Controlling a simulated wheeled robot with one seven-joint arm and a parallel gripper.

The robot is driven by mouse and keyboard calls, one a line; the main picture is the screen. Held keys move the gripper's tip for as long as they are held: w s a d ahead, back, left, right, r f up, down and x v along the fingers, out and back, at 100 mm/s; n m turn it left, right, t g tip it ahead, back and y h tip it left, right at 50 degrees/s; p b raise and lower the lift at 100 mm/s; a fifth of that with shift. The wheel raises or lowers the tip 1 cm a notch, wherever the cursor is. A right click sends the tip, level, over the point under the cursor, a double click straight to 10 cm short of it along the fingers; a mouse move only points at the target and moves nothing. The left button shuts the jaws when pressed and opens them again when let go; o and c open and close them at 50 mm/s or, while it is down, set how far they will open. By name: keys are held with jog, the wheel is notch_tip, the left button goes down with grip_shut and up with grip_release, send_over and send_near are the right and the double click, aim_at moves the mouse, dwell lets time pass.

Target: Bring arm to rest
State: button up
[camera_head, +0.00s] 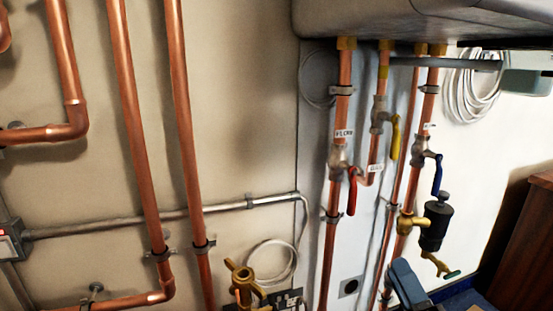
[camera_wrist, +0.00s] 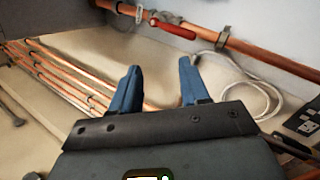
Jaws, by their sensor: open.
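My gripper (camera_wrist: 159,78) shows in the wrist view with its two blue fingers spread apart and nothing between them. Copper pipes and a pale surface lie beyond the fingers. In the head view a blue-grey piece at the bottom right, in front of the pipes, looks like part of my gripper; its fingertips cannot be made out there. The rest of my arm is mostly out of view.
Copper pipes with a red-handled valve (camera_head: 352,190), yellow-handled valve (camera_head: 395,138) and blue-handled valve (camera_head: 437,174) run below a grey boiler casing (camera_head: 400,18). A black cylinder (camera_head: 436,226) hangs beside them. A brown cabinet (camera_head: 522,250) stands at right.

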jog(key=s+a+f+m+g+h, duration=0.1)
jog(key=s+f+m+g+h, duration=0.2)
jog(key=s+m, duration=1)
jog(key=s+a+f+m+g+h, duration=0.1)
jog(key=s+f+m+g+h, duration=0.2)
jog(key=s+m, duration=1.1)
jog(key=s+d+r+n+g+p, duration=0.1)
jog(key=s, duration=0.6)
jog(key=s+d+r+n+g, duration=0.1)
jog(key=s+r, duration=0.1)
jog(key=s, duration=0.5)
notch_tip(320, 180, up, 18)
jog(key=p, duration=1.8)
jog(key=shift+a+f, duration=0.15)
jog(key=shift+f, duration=0.05)
